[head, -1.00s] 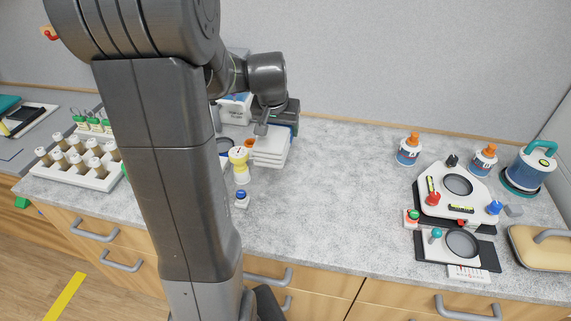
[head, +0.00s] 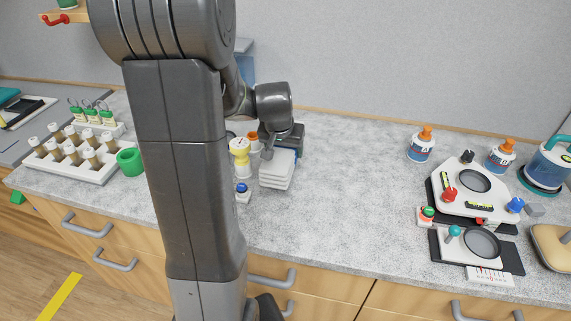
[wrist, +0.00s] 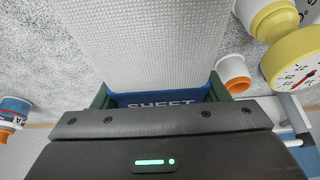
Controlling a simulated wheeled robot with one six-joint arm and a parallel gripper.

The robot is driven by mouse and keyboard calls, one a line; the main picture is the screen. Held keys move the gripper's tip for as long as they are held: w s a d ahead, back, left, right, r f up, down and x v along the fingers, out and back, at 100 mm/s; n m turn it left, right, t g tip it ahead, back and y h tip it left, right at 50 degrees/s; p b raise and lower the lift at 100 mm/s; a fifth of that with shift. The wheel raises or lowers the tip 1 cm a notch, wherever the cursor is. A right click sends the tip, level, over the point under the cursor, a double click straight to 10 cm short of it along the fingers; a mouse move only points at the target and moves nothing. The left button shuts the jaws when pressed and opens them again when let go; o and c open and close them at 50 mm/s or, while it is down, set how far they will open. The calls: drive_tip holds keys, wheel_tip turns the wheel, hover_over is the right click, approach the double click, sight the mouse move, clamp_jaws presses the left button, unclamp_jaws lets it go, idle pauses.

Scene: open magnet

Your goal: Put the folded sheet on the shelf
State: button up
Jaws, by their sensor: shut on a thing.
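The folded sheet (head: 277,172) is a white, layered, textured bundle with a blue band at one end. In the wrist view the sheet (wrist: 150,45) stretches away from my gripper, and the band (wrist: 160,100) reads "SHEET". My gripper (head: 282,148) is shut on the banded end, with a green finger at each side in the wrist view (wrist: 160,97). The head view does not clearly show whether the sheet touches the counter. A wooden wall shelf (head: 70,16) with a red hook shows only partly at the top left; its top is mostly out of view.
A yellow-and-white dial timer (head: 240,150) and an orange-rimmed cup (head: 254,142) stand close left of the sheet. A blue-topped button (head: 242,190) is in front. A vial rack (head: 75,160) and green cup (head: 130,161) are left.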

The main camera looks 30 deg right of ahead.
drive_tip(key=shift+f, duration=2.8)
drive_tip(key=shift+f, duration=0.15)
drive_tip(key=o, duration=1.4)
